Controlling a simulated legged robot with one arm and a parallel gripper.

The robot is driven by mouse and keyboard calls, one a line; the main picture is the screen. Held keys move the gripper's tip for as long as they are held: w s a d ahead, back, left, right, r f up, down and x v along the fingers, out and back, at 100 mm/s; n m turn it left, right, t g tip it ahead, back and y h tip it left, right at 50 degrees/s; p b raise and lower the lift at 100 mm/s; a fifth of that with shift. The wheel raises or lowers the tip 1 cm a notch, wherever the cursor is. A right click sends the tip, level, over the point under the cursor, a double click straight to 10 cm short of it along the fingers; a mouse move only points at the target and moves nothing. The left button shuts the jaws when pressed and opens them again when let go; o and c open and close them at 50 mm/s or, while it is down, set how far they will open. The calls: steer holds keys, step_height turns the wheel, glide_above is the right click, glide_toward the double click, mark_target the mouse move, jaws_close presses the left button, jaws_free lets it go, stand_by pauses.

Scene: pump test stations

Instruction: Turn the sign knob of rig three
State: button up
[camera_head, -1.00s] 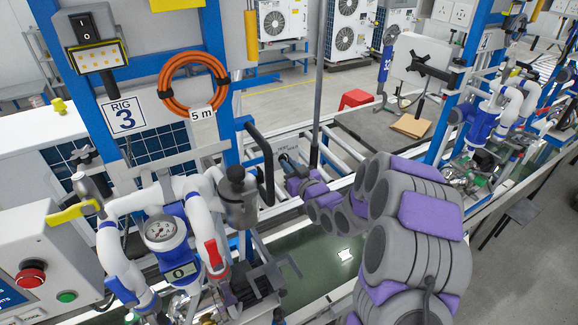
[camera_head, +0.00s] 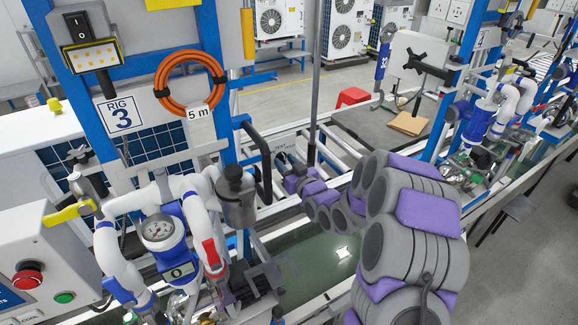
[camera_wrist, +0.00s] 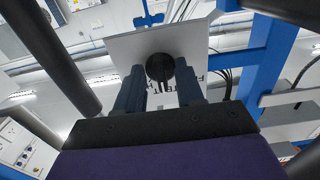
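In the wrist view a dark round knob (camera_wrist: 160,67) stands on a pale sign plate (camera_wrist: 125,46), whose lettering is upside down and partly hidden. My gripper (camera_wrist: 160,80) points at the plate. Its two dark fingers are apart, with the knob between their tips. I cannot tell whether they touch it. In the head view my gripper (camera_head: 281,160) is at the rig's rails, right of the black bent handle. The knob is not discernible there.
A pressure gauge (camera_head: 158,229), white pipes and a red-handled valve (camera_head: 213,255) stand at the lower left. A control box with a red button (camera_head: 28,275) is farther left. A thin upright pole (camera_head: 316,80) rises behind my gripper. Open floor lies at the right.

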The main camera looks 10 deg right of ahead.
steer(key=shift+s+d+f, duration=0.15)
steer(key=shift+s+d, duration=0.05)
steer(key=shift+s, duration=0.3)
steer(key=b+v, duration=0.6)
steer(key=v, duration=0.2)
steer(key=shift+d, duration=0.2)
steer(key=shift+s+b, duration=0.15)
steer(key=shift+b, duration=0.5)
steer(key=b+v, duration=0.7)
steer(key=b, duration=0.5)
steer(key=shift+s, duration=0.4)
